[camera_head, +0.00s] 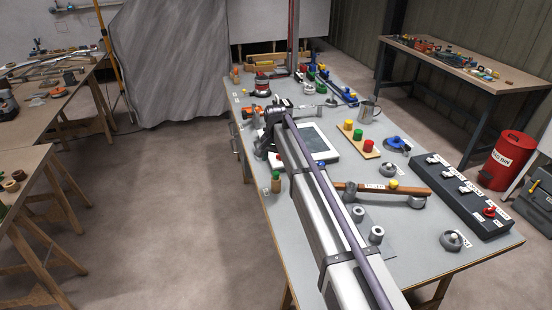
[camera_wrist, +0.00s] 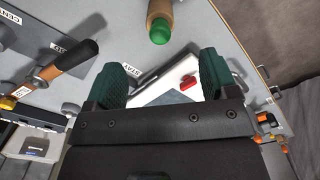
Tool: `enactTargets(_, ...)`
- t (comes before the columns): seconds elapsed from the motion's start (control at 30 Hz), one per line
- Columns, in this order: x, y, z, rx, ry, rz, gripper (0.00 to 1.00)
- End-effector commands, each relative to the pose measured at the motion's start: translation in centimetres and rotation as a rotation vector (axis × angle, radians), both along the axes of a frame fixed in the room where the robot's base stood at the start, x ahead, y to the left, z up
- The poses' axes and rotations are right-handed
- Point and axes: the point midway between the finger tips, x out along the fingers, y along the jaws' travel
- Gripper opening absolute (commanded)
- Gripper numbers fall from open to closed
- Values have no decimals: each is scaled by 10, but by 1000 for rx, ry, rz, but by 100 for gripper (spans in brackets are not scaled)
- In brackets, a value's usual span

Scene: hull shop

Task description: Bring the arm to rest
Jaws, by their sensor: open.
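My gripper (camera_wrist: 162,85) shows in the wrist view with two dark green fingertips spread apart. Nothing is between them that they hold. They hang above the grey workbench (camera_wrist: 100,18), over a white-framed panel (camera_wrist: 150,86) with a red part (camera_wrist: 188,83). In the head view my arm reaches across the bench (camera_head: 310,237) from the bottom edge toward the panel (camera_head: 328,154). The arm hides part of the panel, and the fingers are not clear there.
A green-topped wooden peg (camera_head: 276,182) stands by the bench's left edge and shows close to the fingers in the wrist view (camera_wrist: 160,30). A brown-handled bar (camera_head: 365,188), colored knobs (camera_head: 358,134) and a black strip (camera_head: 458,192) lie right of the arm.

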Motion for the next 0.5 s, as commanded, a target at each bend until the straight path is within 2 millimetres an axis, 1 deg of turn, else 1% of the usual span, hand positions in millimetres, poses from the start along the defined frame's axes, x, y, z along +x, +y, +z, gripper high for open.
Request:
enactTargets(0.03, 0, 0, 8, 0, 0, 0, 79)
enactTargets(0.1, 0, 0, 12, 0, 0, 0, 79)
enactTargets(0.37, 0, 0, 10, 0, 0, 0, 79)
enactTargets(0.47, 0, 0, 10, 0, 0, 49, 79)
enactTargets(0.5, -10, -3, 10, 0, 0, 110, 79)
